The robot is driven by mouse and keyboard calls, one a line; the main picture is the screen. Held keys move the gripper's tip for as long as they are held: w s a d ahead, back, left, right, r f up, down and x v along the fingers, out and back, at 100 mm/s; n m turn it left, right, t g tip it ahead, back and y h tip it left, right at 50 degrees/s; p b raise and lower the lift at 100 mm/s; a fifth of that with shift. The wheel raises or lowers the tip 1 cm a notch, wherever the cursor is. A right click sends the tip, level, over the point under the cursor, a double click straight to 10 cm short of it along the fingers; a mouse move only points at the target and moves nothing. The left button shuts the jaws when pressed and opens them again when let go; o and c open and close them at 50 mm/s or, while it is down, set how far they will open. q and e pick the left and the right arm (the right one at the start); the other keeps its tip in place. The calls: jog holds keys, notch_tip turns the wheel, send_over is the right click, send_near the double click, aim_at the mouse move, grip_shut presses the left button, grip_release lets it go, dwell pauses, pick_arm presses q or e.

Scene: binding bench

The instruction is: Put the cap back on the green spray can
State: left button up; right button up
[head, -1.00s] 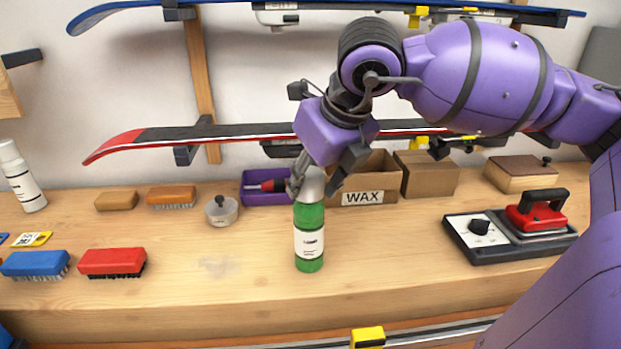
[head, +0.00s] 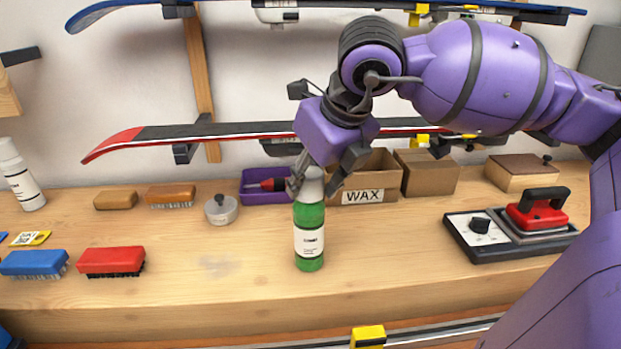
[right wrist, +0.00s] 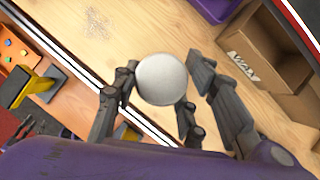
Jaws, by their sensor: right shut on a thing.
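The green spray can (head: 309,232) stands upright on the bench with a white label. The white cap (head: 311,182) is on top of the can, upright and in line with it; whether it is fully seated I cannot tell. My right gripper (head: 318,184) is above the can with its fingers around the cap, shut on it. In the right wrist view the round top of the cap (right wrist: 161,79) sits between the fingers and hides the can below. My left gripper is not in view.
A WAX box (head: 363,196) and a purple tray (head: 262,198) with a red-handled tool stand behind the can. A round lidded tin (head: 221,210) is to the left. A red iron (head: 536,211) is at right. The bench front is clear.

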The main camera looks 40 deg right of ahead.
jog(key=o, duration=0.9)
jog(key=o, duration=0.4)
jog(key=shift+o, duration=0.2)
jog(key=shift+r, duration=0.1)
jog(key=shift+r, duration=2.2)
jog(key=shift+r+b, duration=0.3)
jog(key=shift+r, duration=0.95)
